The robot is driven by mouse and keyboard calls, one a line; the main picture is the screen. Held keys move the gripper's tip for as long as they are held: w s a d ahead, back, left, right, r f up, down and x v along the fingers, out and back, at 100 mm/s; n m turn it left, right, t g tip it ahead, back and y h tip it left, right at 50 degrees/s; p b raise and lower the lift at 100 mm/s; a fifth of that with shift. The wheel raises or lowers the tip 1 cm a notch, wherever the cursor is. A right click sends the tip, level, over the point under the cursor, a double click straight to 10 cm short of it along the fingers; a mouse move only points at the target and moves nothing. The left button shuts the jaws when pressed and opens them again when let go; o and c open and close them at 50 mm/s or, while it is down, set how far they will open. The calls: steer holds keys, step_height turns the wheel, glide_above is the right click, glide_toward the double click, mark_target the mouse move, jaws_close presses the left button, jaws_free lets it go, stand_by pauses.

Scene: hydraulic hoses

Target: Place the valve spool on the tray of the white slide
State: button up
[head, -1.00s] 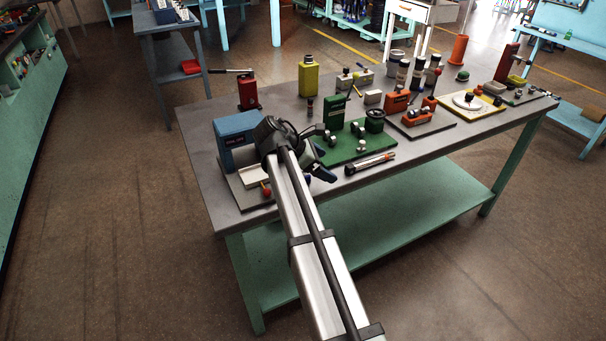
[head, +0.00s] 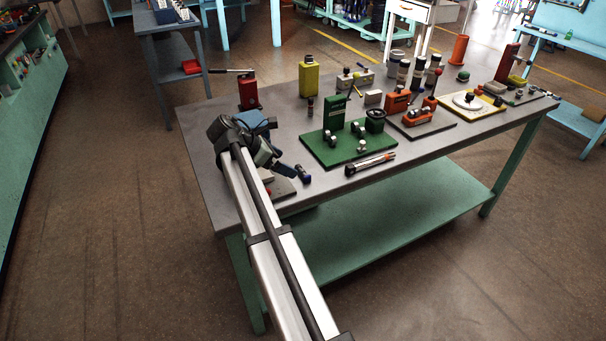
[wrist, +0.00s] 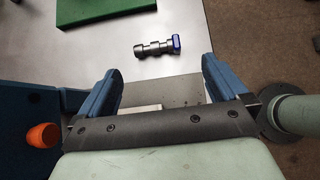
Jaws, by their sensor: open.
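The valve spool (head: 304,174), a dark stepped metal rod with a blue end, lies on the grey tabletop near its front edge. In the wrist view the spool (wrist: 156,47) lies beyond my fingertips, apart from them. My gripper (head: 278,163) is open and empty, left of the spool and over the slide; its two blue fingers (wrist: 160,72) show in the wrist view. The white slide's tray (head: 267,176) is mostly hidden behind my gripper. In the wrist view a pale strip (wrist: 150,107), probably the tray, shows under the gripper.
A green fixture board (head: 345,148) stands right of the spool, with a second rod-like tool (head: 370,164) before it. A blue block (wrist: 25,125) and orange knob (wrist: 42,135) are close to my left finger in the wrist view. Bare tabletop surrounds the spool.

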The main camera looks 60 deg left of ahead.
mark_target(301, 171)
steer(key=shift+a+x, duration=0.15)
steer(key=shift+x, duration=1.75)
steer(key=shift+a+x, duration=0.15)
steer(key=shift+x, duration=1.7)
steer(key=c, duration=1.2)
steer(key=shift+o, duration=0.2)
step_height(301, 171, up, 10)
